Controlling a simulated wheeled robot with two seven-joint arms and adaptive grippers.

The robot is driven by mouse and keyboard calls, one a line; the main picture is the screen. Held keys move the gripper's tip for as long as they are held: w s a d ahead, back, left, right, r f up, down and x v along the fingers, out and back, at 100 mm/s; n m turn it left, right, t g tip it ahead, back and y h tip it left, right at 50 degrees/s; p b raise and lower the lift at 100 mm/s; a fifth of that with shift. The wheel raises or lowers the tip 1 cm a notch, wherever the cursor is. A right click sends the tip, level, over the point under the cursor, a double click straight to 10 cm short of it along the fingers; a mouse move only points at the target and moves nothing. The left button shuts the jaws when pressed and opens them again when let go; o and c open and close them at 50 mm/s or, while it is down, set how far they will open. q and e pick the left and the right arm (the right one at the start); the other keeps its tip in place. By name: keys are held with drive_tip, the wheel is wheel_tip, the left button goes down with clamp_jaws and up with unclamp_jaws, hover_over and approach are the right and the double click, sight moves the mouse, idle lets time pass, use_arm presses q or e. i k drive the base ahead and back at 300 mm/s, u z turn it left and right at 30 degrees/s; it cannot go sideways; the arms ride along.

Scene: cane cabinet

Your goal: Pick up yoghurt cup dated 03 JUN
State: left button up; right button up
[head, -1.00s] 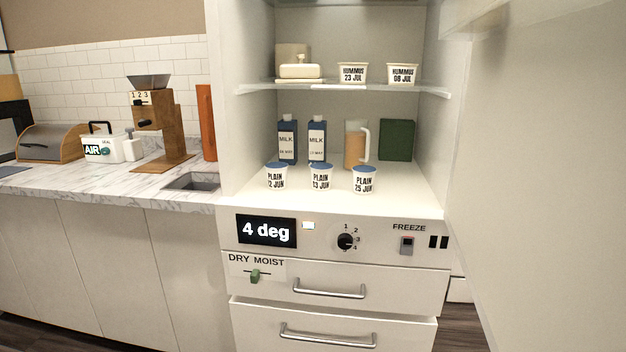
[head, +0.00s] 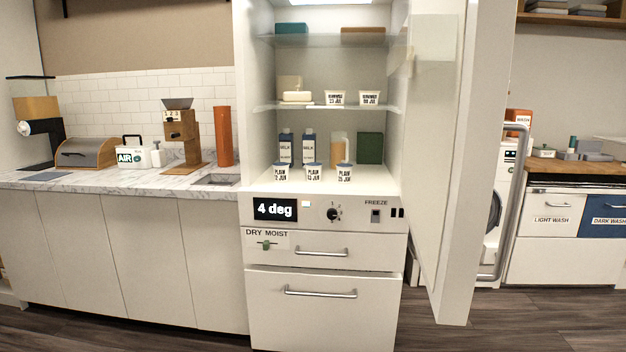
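The left cup (head: 282,172) is marked PLAIN with a June date ending in 2. The middle cup (head: 313,173) is marked PLAIN with a June date ending in 3; its first digit is too small to read surely. The right cup (head: 344,173) reads PLAIN 25 JUN. All are upright and apart. Neither of my grippers is in view.
Blue milk cartons (head: 308,148), a jug (head: 338,150) and a green box (head: 369,148) stand behind the cups. Hummus tubs (head: 369,98) sit on the glass shelf above. The fridge door (head: 455,170) stands open at the right. The floor (head: 200,338) in front shows clear.

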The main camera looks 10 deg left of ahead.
sight(314, 170)
drive_tip(key=u, duration=0.6)
drive_tip(key=i, duration=0.75)
drive_tip(key=u, duration=0.45)
drive_tip(key=i, duration=0.9)
drive_tip(key=z, duration=0.7)
drive_tip(key=i, duration=0.75)
drive_tip(key=z, duration=0.85)
